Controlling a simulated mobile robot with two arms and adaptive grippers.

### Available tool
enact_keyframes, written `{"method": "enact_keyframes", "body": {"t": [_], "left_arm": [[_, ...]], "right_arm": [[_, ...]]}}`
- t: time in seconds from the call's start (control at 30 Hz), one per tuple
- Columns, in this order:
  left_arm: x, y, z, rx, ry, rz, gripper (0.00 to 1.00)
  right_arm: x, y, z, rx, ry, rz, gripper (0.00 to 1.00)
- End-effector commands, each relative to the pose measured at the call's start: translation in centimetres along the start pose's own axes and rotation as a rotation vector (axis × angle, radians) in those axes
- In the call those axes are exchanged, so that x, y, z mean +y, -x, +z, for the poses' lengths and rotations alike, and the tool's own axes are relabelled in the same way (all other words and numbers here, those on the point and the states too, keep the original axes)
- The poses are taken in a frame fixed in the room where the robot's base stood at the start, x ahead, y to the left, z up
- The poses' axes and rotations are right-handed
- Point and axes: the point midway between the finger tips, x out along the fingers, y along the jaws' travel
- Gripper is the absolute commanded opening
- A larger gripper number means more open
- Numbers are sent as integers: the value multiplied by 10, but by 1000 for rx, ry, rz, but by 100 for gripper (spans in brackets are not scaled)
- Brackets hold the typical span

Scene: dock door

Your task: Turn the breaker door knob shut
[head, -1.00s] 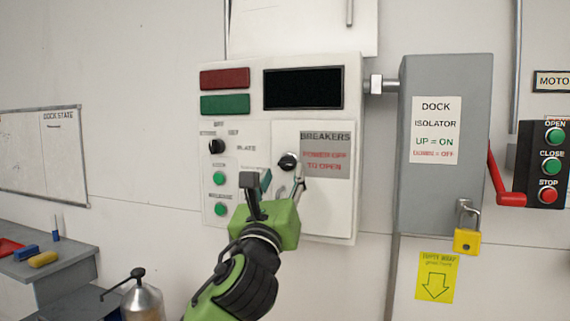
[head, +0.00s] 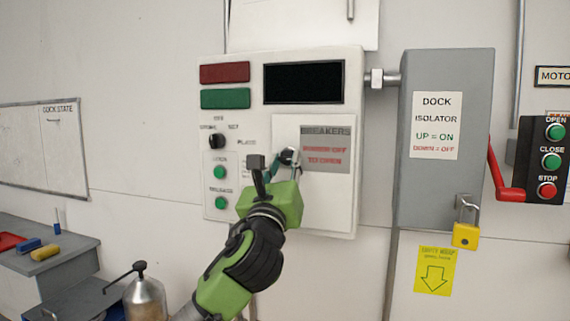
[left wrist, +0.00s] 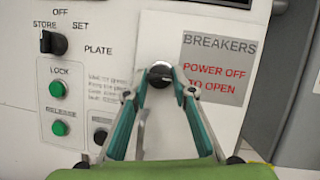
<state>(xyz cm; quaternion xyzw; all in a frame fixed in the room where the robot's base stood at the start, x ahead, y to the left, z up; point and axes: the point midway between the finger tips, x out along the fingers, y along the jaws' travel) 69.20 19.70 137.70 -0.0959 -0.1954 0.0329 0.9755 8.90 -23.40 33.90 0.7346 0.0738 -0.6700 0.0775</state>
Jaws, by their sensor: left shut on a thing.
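The breaker door (head: 328,195) is a white panel with a grey label reading "BREAKERS" and "POWER OFF TO OPEN". It appears to lie flat against the control box. Its black round knob (head: 287,156) sits at the upper left of the door and shows between the fingertips in the left wrist view (left wrist: 160,74). My left gripper (left wrist: 161,76) has its two teal fingers closed on the knob, one on each side. In the head view the gripper (head: 284,160) partly covers the knob and the lower left of the door. My right gripper is not in view.
The control box (head: 355,80) has another black knob (head: 217,141) and green buttons to the left of the door. The grey isolator box (head: 400,180) with a red lever (head: 497,175) and yellow padlock (head: 465,236) stands to the right. A bench (head: 70,247) is at lower left.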

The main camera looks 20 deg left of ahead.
Motion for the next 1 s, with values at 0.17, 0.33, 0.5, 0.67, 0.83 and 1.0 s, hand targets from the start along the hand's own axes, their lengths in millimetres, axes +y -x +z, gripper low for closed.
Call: {"method": "enact_keyframes", "body": {"t": [0.17, 0.33, 0.5, 0.67, 0.83, 1.0], "left_arm": [[-1, 0, 1, 3, 41, 17, 3], [-3, -1, 2, 10, 131, 54, 3], [-4, -2, 3, 20, 263, 110, 3], [-5, -2, 5, 29, 402, 172, 3], [-6, -2, 6, 39, 552, 236, 3], [-8, -3, 8, 47, 700, 298, 3]], "right_arm": [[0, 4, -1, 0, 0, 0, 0], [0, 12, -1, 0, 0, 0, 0], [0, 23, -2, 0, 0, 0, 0], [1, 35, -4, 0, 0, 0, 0], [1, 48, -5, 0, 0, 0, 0], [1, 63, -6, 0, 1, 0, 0]]}}
